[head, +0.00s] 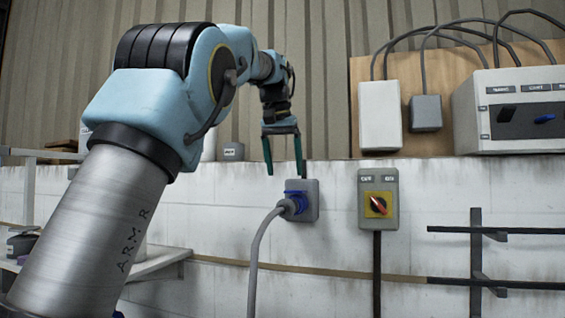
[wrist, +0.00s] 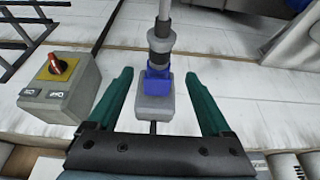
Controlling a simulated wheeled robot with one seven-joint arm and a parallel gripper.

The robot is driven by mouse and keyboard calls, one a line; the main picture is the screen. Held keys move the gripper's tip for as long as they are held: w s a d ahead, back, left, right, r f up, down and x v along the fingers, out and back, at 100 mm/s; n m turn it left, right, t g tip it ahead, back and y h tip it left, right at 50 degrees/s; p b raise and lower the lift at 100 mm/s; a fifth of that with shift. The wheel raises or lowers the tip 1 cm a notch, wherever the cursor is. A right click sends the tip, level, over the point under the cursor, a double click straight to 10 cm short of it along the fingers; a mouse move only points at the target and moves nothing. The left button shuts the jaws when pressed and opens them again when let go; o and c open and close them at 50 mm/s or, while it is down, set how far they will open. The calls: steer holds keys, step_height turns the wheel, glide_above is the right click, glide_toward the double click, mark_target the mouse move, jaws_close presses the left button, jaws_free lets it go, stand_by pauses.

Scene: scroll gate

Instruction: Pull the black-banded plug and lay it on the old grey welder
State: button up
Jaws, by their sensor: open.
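A blue plug (head: 294,204) sits in a grey wall socket (head: 311,190), with a grey cable hanging down from it. I cannot identify the old grey welder for sure.
A grey switch box (head: 378,181) with a red handle on yellow is right of the socket. A grey panel box (head: 520,105) and white box (head: 380,115) are above right. Black rails (head: 475,250) stick out at right. A shelf (head: 160,262) runs at lower left.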

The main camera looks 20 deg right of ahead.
mark_target(283, 204)
steer(key=p+x, duration=0.1)
steer(key=x, duration=0.9)
steer(key=shift+f+p, duration=0.1)
steer(key=shift+p, duration=0.25)
jaws_close()
stand_by(0.8)
stand_by(1.0)
steer(key=shift+s, duration=0.15)
stand_by(0.4)
steer(key=shift+a, duration=0.1)
steer(key=shift+s, duration=0.1)
steer(key=shift+s+a+b, duration=1.45)
steer(key=shift+s+b, duration=0.15)
steer(key=shift+s, duration=0.05)
stand_by(0.3)
